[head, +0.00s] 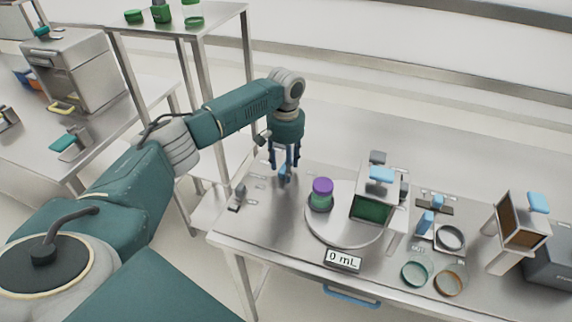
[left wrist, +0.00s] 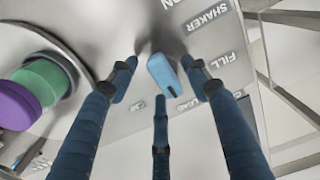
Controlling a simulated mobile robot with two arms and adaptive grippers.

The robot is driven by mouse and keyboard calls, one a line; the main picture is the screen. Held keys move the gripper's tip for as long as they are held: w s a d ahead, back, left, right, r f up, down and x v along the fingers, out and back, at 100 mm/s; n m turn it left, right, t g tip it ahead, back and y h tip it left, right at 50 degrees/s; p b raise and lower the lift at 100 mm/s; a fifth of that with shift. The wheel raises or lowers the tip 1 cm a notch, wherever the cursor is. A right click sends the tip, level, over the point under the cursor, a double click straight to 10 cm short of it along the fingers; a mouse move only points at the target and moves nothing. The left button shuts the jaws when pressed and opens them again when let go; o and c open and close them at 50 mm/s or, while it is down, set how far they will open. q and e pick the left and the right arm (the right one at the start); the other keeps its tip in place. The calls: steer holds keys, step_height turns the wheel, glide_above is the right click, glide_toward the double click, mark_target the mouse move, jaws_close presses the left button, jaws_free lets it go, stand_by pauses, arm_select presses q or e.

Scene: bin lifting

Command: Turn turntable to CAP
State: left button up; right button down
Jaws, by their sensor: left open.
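The turntable (head: 345,238) is a pale round disc on the steel table in the head view. A green jar with a purple lid (head: 322,186) stands on its left part, and a box with a dark green front (head: 371,208) is at its right. The jar also shows in the left wrist view (left wrist: 42,80). My left gripper (head: 286,168) points down, left of the turntable. Its fingers are open around a small blue knob (left wrist: 165,76), apparently without gripping it. Printed labels by the knob read SHAKER, FILL and LOAD; a smaller one is hard to read. My right gripper is out of view.
A "0 mL" display (head: 343,260) stands at the table's front. Glass dishes (head: 415,273) and an orange-brown panelled device (head: 520,235) are to the right. A small lever fixture (head: 238,196) is at the left edge. A shelf rack (head: 180,22) stands behind my arm.

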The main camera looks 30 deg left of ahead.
arm_select(q)
steer(key=shift+c, duration=0.2)
steer(key=c, duration=1.1)
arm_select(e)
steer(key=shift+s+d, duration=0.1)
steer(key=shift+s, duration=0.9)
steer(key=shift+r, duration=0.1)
arm_select(q)
steer(key=m+p, duration=0.2)
steer(key=shift+s+r+p, duration=0.1)
steer(key=shift+r+p, duration=0.05)
steer(key=shift+p, duration=0.25)
steer(key=m+p, duration=0.2)
steer(key=shift+m, duration=0.4)
steer(key=m+p, duration=0.1)
steer(key=m, duration=0.2)
steer(key=shift+s+m+p, duration=0.1)
steer(key=shift+m+p, duration=0.2)
steer(key=m+p, duration=0.1)
steer(key=m, duration=0.3)
steer(key=shift+a, duration=0.1)
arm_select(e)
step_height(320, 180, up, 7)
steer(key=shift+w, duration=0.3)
arm_select(q)
steer(key=shift+m, duration=0.3)
